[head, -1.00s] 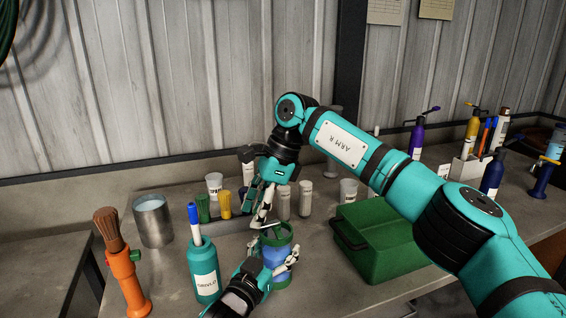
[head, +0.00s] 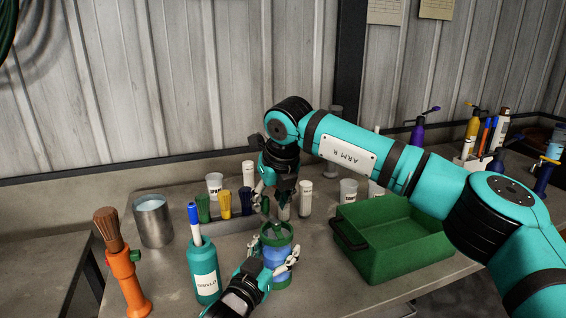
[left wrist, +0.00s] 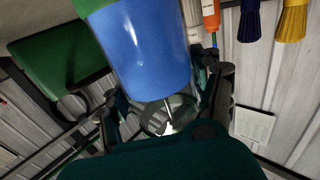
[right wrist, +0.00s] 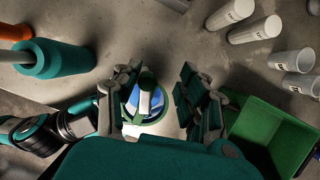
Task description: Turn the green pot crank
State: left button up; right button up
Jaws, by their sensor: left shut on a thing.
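The crank (right wrist: 147,98), a pale bar on the green lid, shows in the right wrist view. My right gripper (head: 273,207) is just above and behind the lid, pointing down. In the right wrist view its fingers (right wrist: 155,103) are apart on either side of the lid, with nothing held. The head view hardly shows the crank.
A green bin (head: 385,264) stands right of the pot. A teal bottle (head: 205,277) with a blue-capped marker and an orange brush holder (head: 127,280) stand left. A metal can (head: 153,222) is behind them. Several cups and tubes stand behind the pot, close to my right gripper.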

jog(key=s+d+r+m+g+h, duration=0.1)
jog(key=s+r+m+g, duration=0.1)
jog(key=r+m, duration=0.3)
jog(key=s+d+r+m+g+h, duration=0.1)
jog(key=s+r+m+g, duration=0.1)
jog(key=s+r+m, duration=0.3)
jog(key=shift+s+d+r+m, duration=0.3)
jog(key=shift+r+m, duration=0.1)
jog(key=shift+r, duration=0.65)
